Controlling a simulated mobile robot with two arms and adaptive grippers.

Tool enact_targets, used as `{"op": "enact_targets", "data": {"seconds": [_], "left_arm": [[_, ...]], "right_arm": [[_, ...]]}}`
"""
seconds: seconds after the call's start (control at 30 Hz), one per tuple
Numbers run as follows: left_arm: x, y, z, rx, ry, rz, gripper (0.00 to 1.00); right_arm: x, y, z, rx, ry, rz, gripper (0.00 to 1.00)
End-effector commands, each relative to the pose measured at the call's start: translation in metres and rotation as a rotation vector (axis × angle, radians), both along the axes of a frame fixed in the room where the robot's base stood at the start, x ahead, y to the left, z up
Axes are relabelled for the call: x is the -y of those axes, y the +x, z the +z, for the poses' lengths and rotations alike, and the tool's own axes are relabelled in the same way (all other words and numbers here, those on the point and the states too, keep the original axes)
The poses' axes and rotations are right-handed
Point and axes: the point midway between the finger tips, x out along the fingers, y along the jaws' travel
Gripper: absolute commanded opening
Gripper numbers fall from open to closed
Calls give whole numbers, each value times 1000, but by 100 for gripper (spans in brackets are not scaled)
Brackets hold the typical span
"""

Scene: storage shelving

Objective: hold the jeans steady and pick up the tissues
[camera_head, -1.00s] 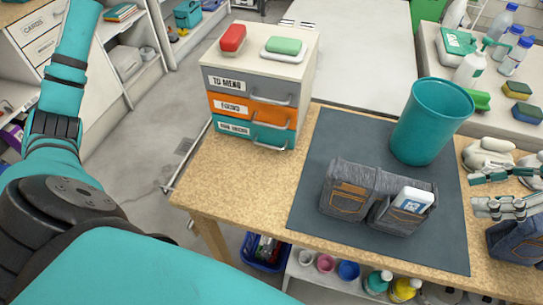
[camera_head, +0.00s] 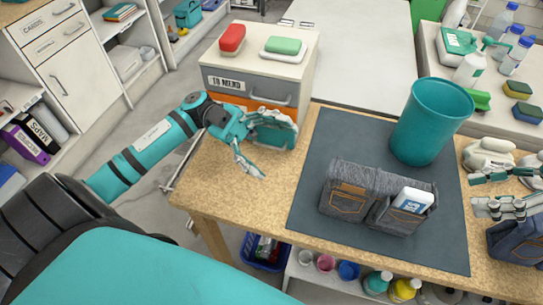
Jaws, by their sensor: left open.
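The jeans (camera_head: 345,205) are a grey-blue denim piece with pockets and brown stitching, standing on the dark mat. The tissues (camera_head: 412,200), a white pack with a blue mark, stick up out of the right pocket. My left gripper (camera_head: 258,152) is open and empty, left of the jeans and apart from them, in front of the drawer box. My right gripper (camera_head: 490,193) shows only partly at the right edge, right of the tissues and apart from them; its jaw state is unclear.
A teal bin (camera_head: 430,125) stands behind the tissues on the mat (camera_head: 325,150). A drawer box (camera_head: 245,87) is at the back left, partly hidden by my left gripper. Another denim piece (camera_head: 518,243) lies at the right edge. The table front left is clear.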

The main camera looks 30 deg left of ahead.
Motion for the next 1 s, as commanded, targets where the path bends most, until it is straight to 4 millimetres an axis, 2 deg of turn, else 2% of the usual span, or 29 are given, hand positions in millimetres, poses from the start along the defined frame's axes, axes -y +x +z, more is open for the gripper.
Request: {"op": "enact_targets", "data": {"seconds": [0.03, 0.1, 0.2, 0.3, 0.5, 0.67, 0.77, 1.0], "left_arm": [[-1, 11, -23, -106, 50, 73, 77], [-5, 23, -49, -233, 108, 164, 77], [-13, 36, -77, -367, 163, 262, 77], [-19, 42, -94, -447, 192, 323, 77], [-23, 46, -103, -487, 206, 356, 77], [-13, 47, -103, -484, 205, 352, 77], [1, 51, -102, -482, 203, 351, 77], [47, 61, -101, -481, 202, 350, 77]], "right_arm": [[0, 0, 0, 0, 0, 0, 38], [0, 0, 0, 0, 0, 0, 38], [0, 0, 0, 0, 0, 0, 38], [0, 0, 0, 0, 0, 0, 38], [0, 0, 0, 0, 0, 0, 38], [0, 0, 0, 0, 0, 0, 38], [0, 0, 0, 0, 0, 0, 38], [0, 0, 0, 0, 0, 0, 38]]}}
